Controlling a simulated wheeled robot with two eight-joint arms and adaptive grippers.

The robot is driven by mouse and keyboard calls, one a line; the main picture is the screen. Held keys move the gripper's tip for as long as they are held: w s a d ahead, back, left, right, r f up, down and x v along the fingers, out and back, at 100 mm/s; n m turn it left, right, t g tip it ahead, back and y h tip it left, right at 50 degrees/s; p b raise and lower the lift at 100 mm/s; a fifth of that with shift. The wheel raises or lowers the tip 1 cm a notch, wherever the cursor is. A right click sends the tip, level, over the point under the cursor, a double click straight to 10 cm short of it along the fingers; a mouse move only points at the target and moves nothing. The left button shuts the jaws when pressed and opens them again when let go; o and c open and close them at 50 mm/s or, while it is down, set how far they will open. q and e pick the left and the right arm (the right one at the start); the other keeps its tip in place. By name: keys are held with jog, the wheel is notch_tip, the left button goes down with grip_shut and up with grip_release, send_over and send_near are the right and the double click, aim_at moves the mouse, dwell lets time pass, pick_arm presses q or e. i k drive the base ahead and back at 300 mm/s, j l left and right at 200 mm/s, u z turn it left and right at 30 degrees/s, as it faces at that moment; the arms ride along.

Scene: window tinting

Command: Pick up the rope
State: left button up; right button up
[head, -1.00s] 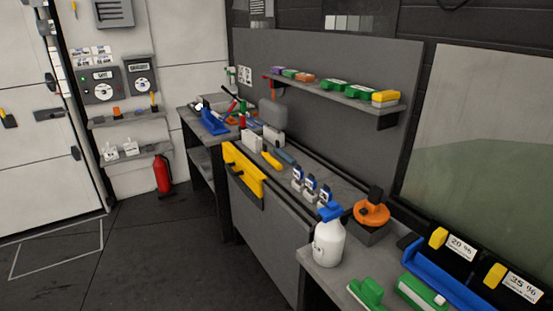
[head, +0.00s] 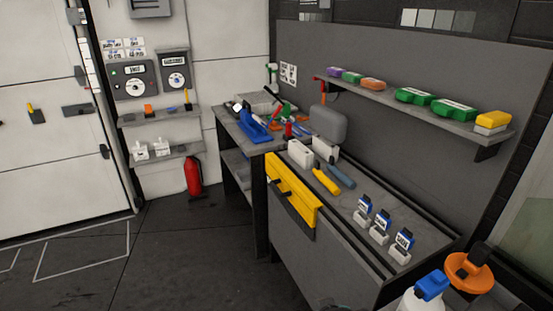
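I cannot make out a rope in the head view. Neither of my grippers can be made out. A small dark shape at the bottom edge, in front of the grey bench (head: 300,250), is too cut off to identify.
A yellow holder (head: 290,190) hangs on the bench front. A shelf (head: 420,112) carries coloured boxes. A spray bottle (head: 430,288) and an orange disc (head: 469,268) are lower right. The left floor (head: 180,250) is clear.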

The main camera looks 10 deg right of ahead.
aim_at(350, 183)
jog(key=i+j+u, duration=0.1)
jog(key=i, duration=0.75)
jog(key=i+j+u, duration=0.1)
jog(key=i, duration=0.7)
jog(key=i+j+z, duration=0.1)
jog(key=i+z, duration=0.2)
jog(key=z, duration=0.15)
jog(key=i+j+z, duration=0.2)
jog(key=z, duration=0.25)
jog(key=i+j+z, duration=0.55)
jog(key=j+z, duration=0.2)
jog(key=z, duration=0.2)
